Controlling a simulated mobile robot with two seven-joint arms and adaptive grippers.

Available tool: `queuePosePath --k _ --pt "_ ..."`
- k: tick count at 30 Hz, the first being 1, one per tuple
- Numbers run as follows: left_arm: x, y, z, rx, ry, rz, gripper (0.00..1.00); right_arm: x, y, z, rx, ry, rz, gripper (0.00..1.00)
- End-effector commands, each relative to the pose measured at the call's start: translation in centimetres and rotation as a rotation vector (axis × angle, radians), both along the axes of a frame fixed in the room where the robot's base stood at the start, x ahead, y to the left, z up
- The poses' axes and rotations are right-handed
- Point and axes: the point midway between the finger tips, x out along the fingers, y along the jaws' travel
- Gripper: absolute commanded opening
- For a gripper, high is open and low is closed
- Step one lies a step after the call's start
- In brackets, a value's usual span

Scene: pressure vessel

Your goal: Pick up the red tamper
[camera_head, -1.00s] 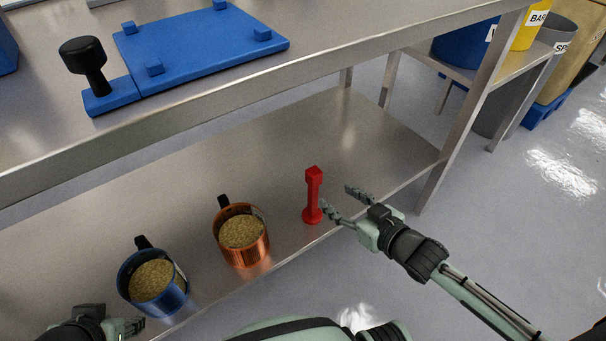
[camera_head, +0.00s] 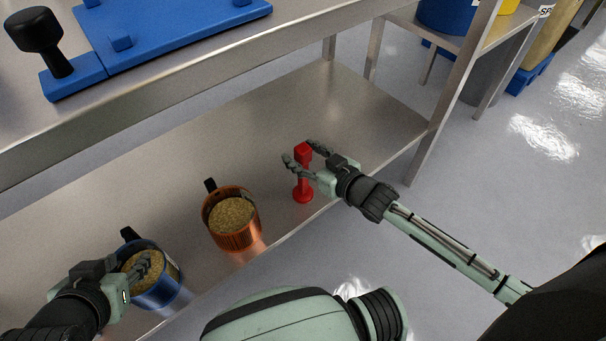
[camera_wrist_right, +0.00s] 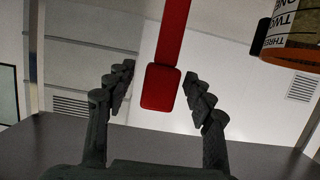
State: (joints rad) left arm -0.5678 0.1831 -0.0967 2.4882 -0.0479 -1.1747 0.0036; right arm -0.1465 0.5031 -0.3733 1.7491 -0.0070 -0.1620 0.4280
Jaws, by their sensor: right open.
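The red tamper (camera_head: 303,188) stands upright on the lower metal shelf, right of the copper cup. My right gripper (camera_head: 299,152) is open around its upper part, one finger on each side. In the right wrist view the tamper's square end (camera_wrist_right: 160,88) lies between the two spread fingers (camera_wrist_right: 162,100), with a gap on both sides. My left gripper (camera_head: 140,268) is over the blue cup (camera_head: 158,296) at the lower left; whether its fingers are parted or closed is unclear.
The copper cup (camera_head: 231,236) holds grainy tan material, as does the blue cup. The upper shelf edge (camera_head: 200,90) runs above the lower shelf. A blue plate (camera_head: 175,32) and black-knobbed tool (camera_head: 40,40) rest on top. The shelf behind the tamper is clear.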

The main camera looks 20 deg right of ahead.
Motion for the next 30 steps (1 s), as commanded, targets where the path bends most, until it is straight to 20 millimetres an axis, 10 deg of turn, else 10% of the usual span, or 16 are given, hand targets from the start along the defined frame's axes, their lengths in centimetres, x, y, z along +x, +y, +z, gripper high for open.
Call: queuePosePath --k 4,16,30 --pt "-0.01 0.0 0.01 0.0 0.001 0.0 0.4 -0.04 -0.01 -0.01 0.001 0.001 0.0 0.51" --pt "-0.02 0.04 -0.02 0.001 0.002 0.001 0.4 -0.07 -0.01 -0.01 0.001 0.0 0.0 0.01" --pt "-0.04 0.06 -0.03 0.001 0.003 0.001 0.4 -0.01 0.02 0.21 0.002 -0.004 0.001 0.0"
